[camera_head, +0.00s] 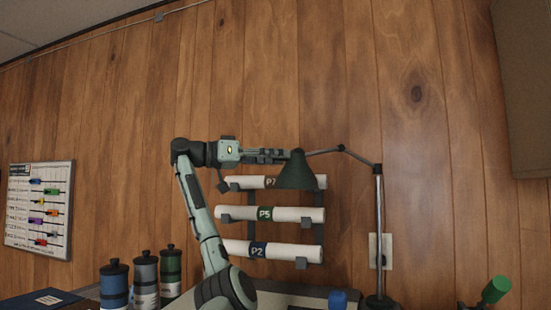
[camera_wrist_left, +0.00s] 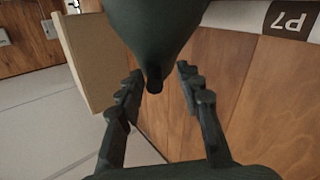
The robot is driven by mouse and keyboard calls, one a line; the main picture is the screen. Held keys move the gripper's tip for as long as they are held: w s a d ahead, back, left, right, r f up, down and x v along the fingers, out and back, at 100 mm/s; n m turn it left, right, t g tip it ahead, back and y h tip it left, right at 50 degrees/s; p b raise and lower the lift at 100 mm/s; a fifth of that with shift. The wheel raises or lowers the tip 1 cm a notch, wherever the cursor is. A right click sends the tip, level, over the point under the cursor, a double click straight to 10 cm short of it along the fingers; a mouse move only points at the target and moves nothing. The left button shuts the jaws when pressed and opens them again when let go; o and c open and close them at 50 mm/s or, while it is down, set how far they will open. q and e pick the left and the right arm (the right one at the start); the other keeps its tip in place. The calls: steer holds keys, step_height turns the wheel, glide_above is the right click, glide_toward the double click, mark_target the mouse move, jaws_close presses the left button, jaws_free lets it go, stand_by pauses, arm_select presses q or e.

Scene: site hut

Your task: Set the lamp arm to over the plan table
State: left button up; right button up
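The lamp has a dark green cone shade (camera_head: 297,174) on a thin jointed arm (camera_head: 358,157), which runs left from the top of an upright metal post (camera_head: 380,230). The shade hangs in front of the rolled plans on the wall. My left gripper (camera_head: 280,156) reaches in from the left at the shade's narrow top. In the left wrist view the shade (camera_wrist_left: 156,28) shows its narrow knob between the two open fingers (camera_wrist_left: 158,82), with a gap on each side. A pale tabletop (camera_head: 280,299) shows partly at the bottom. My right gripper is out of view.
Wall-held rolls P7 (camera_head: 312,182), P5 (camera_head: 295,215) and P2 (camera_head: 292,251) are close behind the shade. Blue (camera_head: 114,284), grey (camera_head: 146,278) and green (camera_head: 171,270) flasks stand lower left. A green-capped object (camera_head: 495,289) is lower right. A cabinet (camera_head: 525,90) hangs upper right.

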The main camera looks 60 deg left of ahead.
arm_select(q)
steer(key=shift+s, duration=0.1)
steer(key=v, duration=1.2)
steer(key=shift+f, duration=0.1)
